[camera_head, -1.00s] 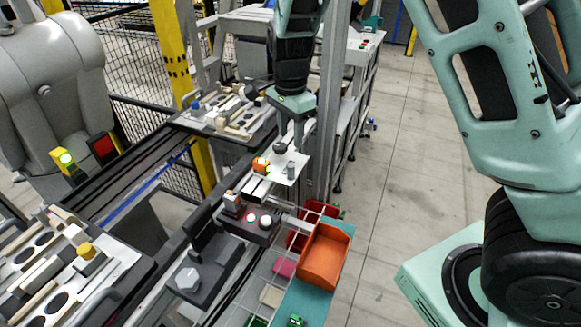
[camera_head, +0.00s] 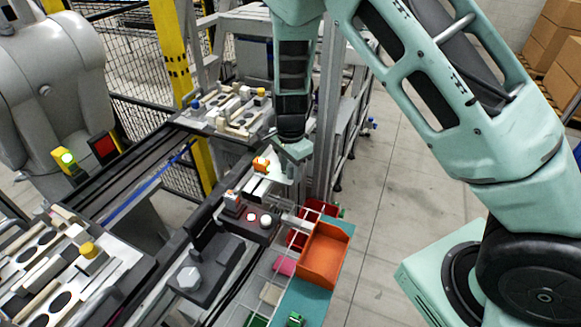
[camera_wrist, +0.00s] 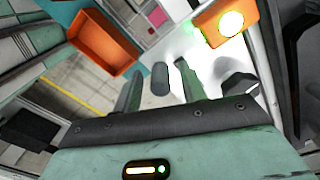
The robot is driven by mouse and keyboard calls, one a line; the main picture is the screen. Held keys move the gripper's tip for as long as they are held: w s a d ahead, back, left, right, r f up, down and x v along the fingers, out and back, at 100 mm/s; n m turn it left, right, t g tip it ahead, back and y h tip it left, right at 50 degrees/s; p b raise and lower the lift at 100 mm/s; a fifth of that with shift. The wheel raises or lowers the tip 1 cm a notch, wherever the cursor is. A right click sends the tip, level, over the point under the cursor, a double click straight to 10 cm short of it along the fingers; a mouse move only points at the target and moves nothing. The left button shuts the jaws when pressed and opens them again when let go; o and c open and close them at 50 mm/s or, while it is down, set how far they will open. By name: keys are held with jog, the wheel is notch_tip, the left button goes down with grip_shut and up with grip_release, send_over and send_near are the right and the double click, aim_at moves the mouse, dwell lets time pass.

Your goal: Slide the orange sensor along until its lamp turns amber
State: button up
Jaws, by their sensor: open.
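The orange sensor (camera_head: 261,164) sits at the far end of the white plate (camera_head: 268,178), beside the rail. In the wrist view the orange sensor (camera_wrist: 207,38) is at the upper right, with a large bright lamp glaring yellowish white. A small green glow shows at its left edge; whether the lamp counts as amber I cannot tell. My gripper (camera_wrist: 159,68) is open, its two fingers apart to the left of the sensor and not touching it. A grey upright post (camera_wrist: 159,80) appears between the fingers. In the head view my gripper hides part of the plate.
A dark knob (camera_wrist: 240,84) stands right of the fingers. An orange bin (camera_head: 323,255) and red bins lie nearer, beside a box with red and white buttons (camera_head: 258,219). A metal upright (camera_head: 325,150) stands close on the right. Open floor lies beyond it.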

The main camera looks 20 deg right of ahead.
grip_shut()
jog(key=w+d, duration=0.3)
jog(key=d, duration=0.1)
jog(key=w+d, duration=0.3)
jog(key=shift+w+d, duration=0.35)
grip_release()
jog(key=shift+r, duration=0.1)
notch_tip(320, 180, up, 17)
jog(key=b, duration=0.2)
jog(key=shift+r, duration=0.2)
